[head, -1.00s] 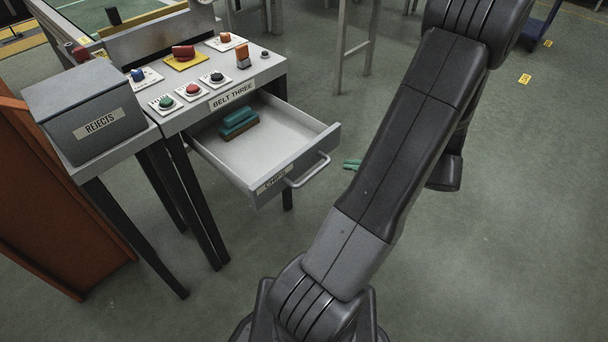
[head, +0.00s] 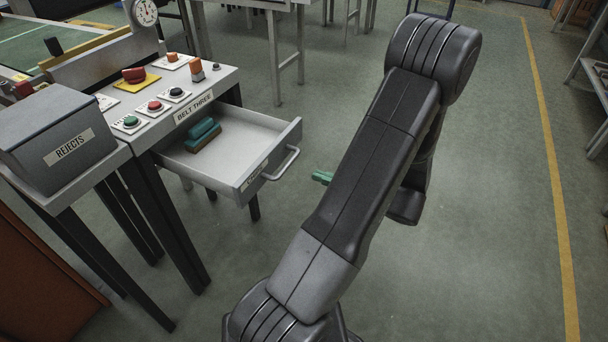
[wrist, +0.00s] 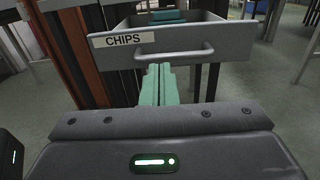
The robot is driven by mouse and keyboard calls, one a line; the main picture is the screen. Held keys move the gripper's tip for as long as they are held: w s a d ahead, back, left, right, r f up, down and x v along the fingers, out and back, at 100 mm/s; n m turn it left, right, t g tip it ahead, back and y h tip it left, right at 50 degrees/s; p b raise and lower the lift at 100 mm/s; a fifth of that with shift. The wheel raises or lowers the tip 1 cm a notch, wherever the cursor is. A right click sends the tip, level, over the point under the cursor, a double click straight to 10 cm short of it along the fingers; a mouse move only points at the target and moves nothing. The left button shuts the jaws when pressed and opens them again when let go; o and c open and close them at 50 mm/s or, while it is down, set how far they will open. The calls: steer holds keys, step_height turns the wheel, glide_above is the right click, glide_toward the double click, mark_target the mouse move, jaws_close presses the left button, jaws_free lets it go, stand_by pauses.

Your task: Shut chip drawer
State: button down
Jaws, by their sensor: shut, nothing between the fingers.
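The chip drawer (head: 228,171) is pulled out from under the belt-three control desk, with a brush-like teal and brown block (head: 202,135) lying inside. In the wrist view the drawer front (wrist: 236,43) carries a CHIPS label and a bar handle (wrist: 176,54). My gripper (head: 322,177) shows as green fingertips to the right of the handle, partly hidden by my arm. In the wrist view the green fingers (wrist: 158,84) are together and empty, pointing at the drawer front just below the handle's left part. They look apart from the drawer, though the exact gap is unclear.
The control desk (head: 222,78) has several buttons on top and a BELT THREE label. A grey REJECTS box (head: 65,150) stands at its left. Dark legs stand below. The floor (head: 480,230) right of the drawer is clear, up to a yellow line.

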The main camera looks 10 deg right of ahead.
mark_target(199, 131)
steer(key=b+x, duration=0.1)
steer(key=x, duration=1.1)
steer(key=shift+w+a+b, duration=0.15)
steer(key=shift+a+b, duration=0.1)
steer(key=shift+b, duration=0.15)
steer(key=x, duration=2.5)
steer(key=shift+w+a, duration=0.1)
steer(key=shift+w+a+r, duration=0.1)
steer(key=shift+w+a, duration=0.05)
steer(key=shift+r, duration=0.15)
steer(key=shift+d, duration=0.25)
steer(key=v, duration=1.4)
steer(key=shift+a+f+p, duration=0.1)
steer(key=shift+f+p, duration=0.2)
steer(key=shift+p, duration=0.05)
